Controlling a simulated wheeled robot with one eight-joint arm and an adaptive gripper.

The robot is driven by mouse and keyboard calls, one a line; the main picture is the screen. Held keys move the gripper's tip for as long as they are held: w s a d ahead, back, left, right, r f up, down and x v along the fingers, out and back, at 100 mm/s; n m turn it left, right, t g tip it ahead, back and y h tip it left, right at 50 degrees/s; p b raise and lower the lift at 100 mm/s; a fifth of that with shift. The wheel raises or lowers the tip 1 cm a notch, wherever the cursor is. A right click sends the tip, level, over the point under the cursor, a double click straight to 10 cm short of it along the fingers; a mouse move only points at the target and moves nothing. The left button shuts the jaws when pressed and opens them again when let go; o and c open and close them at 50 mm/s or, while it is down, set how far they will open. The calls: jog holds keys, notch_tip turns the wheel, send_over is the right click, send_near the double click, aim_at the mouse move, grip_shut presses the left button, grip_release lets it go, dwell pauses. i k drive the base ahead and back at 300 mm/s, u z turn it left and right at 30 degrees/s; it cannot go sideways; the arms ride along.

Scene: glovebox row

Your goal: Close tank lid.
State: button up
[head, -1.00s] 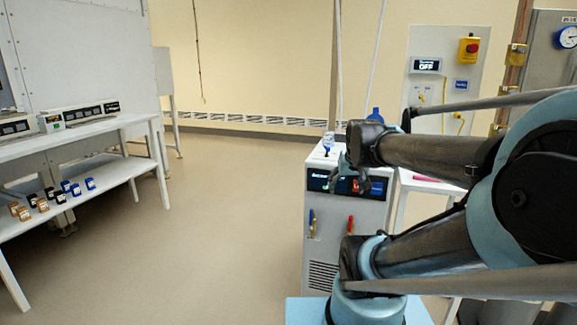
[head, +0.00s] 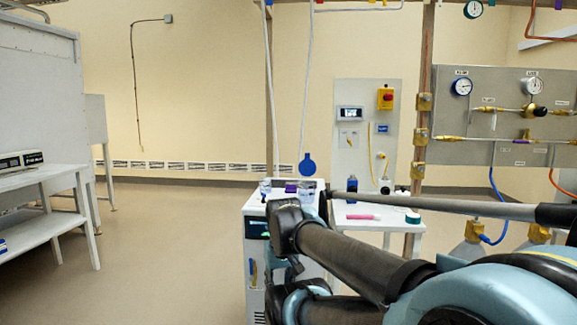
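The blue round tank lid (head: 307,165) stands raised and upright above the back of the top of the white floor unit (head: 256,200). The tank opening beneath it is not clearly visible. My gripper (head: 283,245) is in front of the unit, lower than the lid and apart from it. My own wrist and arm cover much of the unit's front and part of its top. The fingertips are too hidden to tell whether they are open or shut.
A small clear vessel (head: 265,186) and a purple item (head: 291,187) are on the unit's top. To the right, a white side table (head: 350,224) bears a pink item (head: 362,217) and bottles. Floor at left (head: 170,250) is clear.

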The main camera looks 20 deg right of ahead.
aim_at(308, 167)
jog(key=u, duration=1.95)
jog(key=k, duration=1.5)
jog(key=z, duration=1.7)
jog(key=i, duration=1)
